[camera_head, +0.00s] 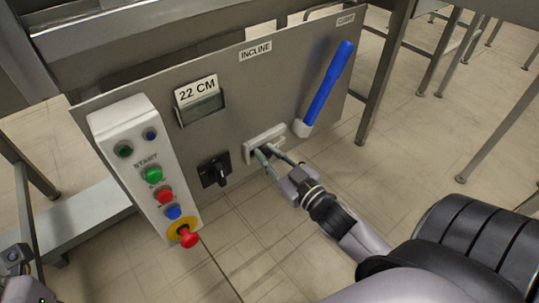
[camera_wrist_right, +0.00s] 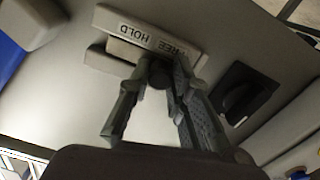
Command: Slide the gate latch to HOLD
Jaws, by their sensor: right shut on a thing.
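The gate latch (camera_head: 264,134) is a pale plate low on the grey panel, left of the blue lever's base. In the right wrist view the latch plate (camera_wrist_right: 125,22) appears upside down, with the word HOLD on its left and FREE on its right. My right gripper (camera_head: 266,151) reaches it from below. In the right wrist view the right gripper (camera_wrist_right: 163,75) has its fingers shut on the dark latch knob, by the FREE end. The fingers hide most of the knob.
A blue-handled lever (camera_head: 327,88) stands to the right of the latch. A black rotary switch (camera_head: 215,172) is to its left, below a 22 CM display (camera_head: 201,107). A white button box (camera_head: 150,165) with a red stop button (camera_head: 187,237) is further left. Floor below is open.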

